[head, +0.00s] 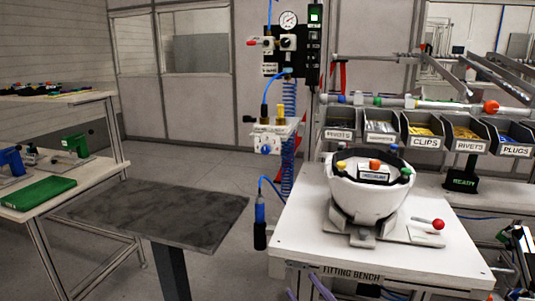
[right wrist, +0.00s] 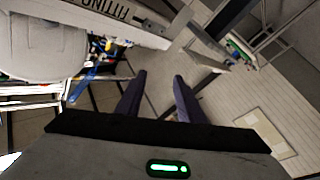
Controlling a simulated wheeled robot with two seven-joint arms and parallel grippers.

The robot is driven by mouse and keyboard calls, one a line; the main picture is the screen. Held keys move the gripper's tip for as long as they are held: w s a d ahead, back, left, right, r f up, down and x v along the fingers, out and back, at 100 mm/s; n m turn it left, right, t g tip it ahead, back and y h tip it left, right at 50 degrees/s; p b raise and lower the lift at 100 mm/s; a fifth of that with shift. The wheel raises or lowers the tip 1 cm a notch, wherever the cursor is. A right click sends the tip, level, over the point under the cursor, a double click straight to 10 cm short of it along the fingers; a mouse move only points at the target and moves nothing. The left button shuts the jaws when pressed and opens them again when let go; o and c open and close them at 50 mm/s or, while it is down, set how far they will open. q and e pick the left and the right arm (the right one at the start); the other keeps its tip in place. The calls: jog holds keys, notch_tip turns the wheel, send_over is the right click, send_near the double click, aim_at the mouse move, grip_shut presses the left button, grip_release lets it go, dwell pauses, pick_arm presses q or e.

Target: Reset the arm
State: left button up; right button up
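My right gripper (head: 299,282) shows only as two purple fingers at the bottom edge of the head view, in front of and below the front edge of the fitting bench (head: 440,265). In the right wrist view the gripper (right wrist: 158,78) has its two fingers apart with nothing between them. My left gripper is in neither view. A white helmet shell (head: 372,201) sits on a grey fixture on the bench, with a labelled dark part and coloured knobs at its top.
A red-knobbed lever (head: 438,224) is beside the shell. Labelled bins (head: 427,142) line the bench's back. A blue-and-black tool (head: 260,222) hangs at its left edge. A dark grey table (head: 165,215) and a side bench with a green case (head: 38,193) stand left. The dark tabletop is bare.

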jog(key=s+d+f+m+g+h, duration=0.2)
jog(key=s+d+f+m+g, duration=0.1)
jog(key=s+f, duration=0.5)
jog(key=s+d+f+m+g+h, duration=0.3)
jog(key=s+f, duration=0.4)
jog(key=f, duration=0.4)
jog(key=s+d+f+m+g+h, duration=0.2)
jog(key=s+d+f+m+g, duration=0.1)
jog(key=s+f, duration=0.5)
notch_tip(320, 180, down, 2)
jog(key=shift+s+f, duration=0.1)
jog(key=shift+s, duration=0.2)
